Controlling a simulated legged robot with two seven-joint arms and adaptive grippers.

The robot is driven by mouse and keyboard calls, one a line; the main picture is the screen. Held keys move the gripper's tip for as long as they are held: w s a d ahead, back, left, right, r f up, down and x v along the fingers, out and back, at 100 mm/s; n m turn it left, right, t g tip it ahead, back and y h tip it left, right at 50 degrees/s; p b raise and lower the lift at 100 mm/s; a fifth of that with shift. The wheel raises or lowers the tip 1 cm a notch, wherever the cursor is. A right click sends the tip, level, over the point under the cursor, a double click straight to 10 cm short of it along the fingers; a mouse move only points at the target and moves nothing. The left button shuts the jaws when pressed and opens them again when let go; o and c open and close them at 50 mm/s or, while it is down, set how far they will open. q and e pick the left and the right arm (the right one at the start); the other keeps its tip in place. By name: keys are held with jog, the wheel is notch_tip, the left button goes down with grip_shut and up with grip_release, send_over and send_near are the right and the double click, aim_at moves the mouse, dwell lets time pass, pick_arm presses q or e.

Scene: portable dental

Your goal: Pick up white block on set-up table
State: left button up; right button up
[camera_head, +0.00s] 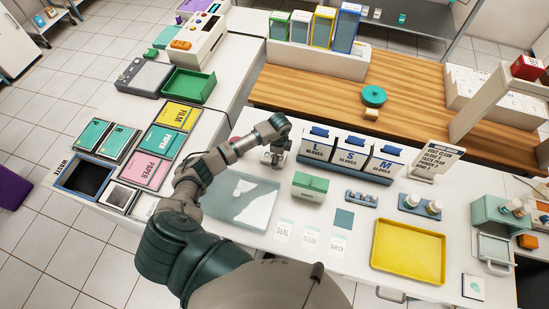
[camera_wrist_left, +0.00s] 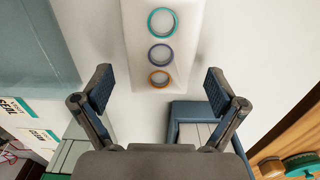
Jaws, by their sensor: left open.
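The white block (camera_wrist_left: 184,30) shows at the top centre of the left wrist view, with a teal, a blue and an orange ring in a row on its face. It rests on the white set-up table (camera_head: 267,235). In the head view my arm and gripper largely hide it. My left gripper (camera_wrist_left: 160,92) is open, its two fingers apart on either side of the block's near end in the picture. Nothing is held. The gripper also shows in the head view (camera_head: 277,158), just left of the glove boxes. Whether the fingertips are level with the block is unclear.
The blue-framed glove boxes (camera_head: 345,152) stand close to the right of my gripper. A green box (camera_head: 310,185) and a clear sheet (camera_head: 241,200) lie nearer. A yellow tray (camera_head: 409,251) is at the right. A wooden shelf (camera_head: 310,97) runs behind.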

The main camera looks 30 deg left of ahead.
pick_arm(q)
jog(key=shift+a+f, duration=0.15)
jog(key=shift+c, duration=0.5)
jog(key=shift+a, duration=0.2)
jog(key=c, duration=1.2)
jog(key=shift+d, duration=0.1)
jog(key=shift+c, duration=0.4)
